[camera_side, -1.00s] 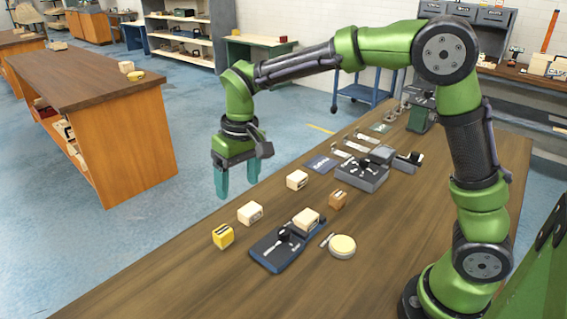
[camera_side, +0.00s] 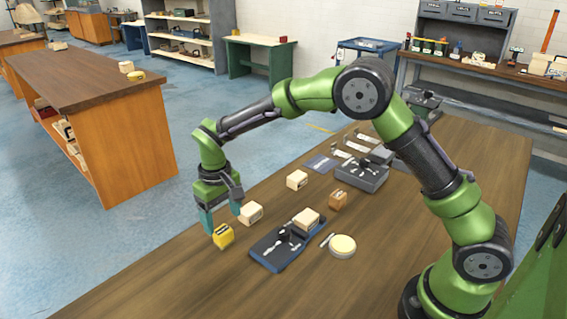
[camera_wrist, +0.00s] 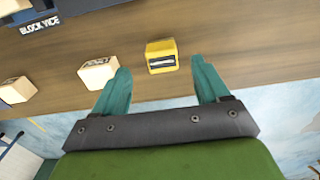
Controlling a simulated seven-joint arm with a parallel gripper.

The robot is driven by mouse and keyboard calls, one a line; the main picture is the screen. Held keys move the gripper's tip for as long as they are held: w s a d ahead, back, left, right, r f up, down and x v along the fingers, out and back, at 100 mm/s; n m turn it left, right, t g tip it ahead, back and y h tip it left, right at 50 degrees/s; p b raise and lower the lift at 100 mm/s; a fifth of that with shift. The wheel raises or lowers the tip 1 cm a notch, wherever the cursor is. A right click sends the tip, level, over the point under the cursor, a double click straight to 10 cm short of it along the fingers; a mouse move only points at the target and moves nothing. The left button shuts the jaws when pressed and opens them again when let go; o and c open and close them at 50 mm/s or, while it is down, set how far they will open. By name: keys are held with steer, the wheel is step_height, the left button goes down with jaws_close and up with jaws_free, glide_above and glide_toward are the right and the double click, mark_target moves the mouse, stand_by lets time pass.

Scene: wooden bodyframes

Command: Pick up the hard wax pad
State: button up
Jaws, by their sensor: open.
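A round, pale yellow pad (camera_side: 342,245) lies further right; no readable label tells me which is the hard wax pad. My gripper (camera_side: 221,215) is open, with teal fingers pointing down just above the yellow block. In the wrist view the yellow block (camera_wrist: 161,58) shows just beyond the gap between the fingertips (camera_wrist: 160,70). Nothing is held. A cream block (camera_side: 250,213) is close beside the right finger; it also shows in the wrist view (camera_wrist: 98,72).
A dark blue block vice (camera_side: 269,254) with a cream block (camera_side: 306,220) stands right of the yellow block. Another cream block (camera_side: 297,180), a brown block (camera_side: 338,199) and a grey fixture (camera_side: 362,178) are further back. The near bench (camera_side: 190,290) is clear.

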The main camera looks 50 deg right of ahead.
mark_target(222, 230)
steer(key=shift+w+a+f, duration=0.1)
steer(key=shift+w+f, duration=0.05)
steer(key=shift+f, duration=1.3)
steer(key=shift+w+f, duration=0.1)
steer(key=shift+f, duration=1.35)
steer(key=c, duration=1)
step_height(222, 230, up, 10)
steer(key=shift+r, duration=0.1)
steer(key=shift+c, duration=0.2)
steer(key=o, duration=0.5)
steer(key=c, duration=0.4)
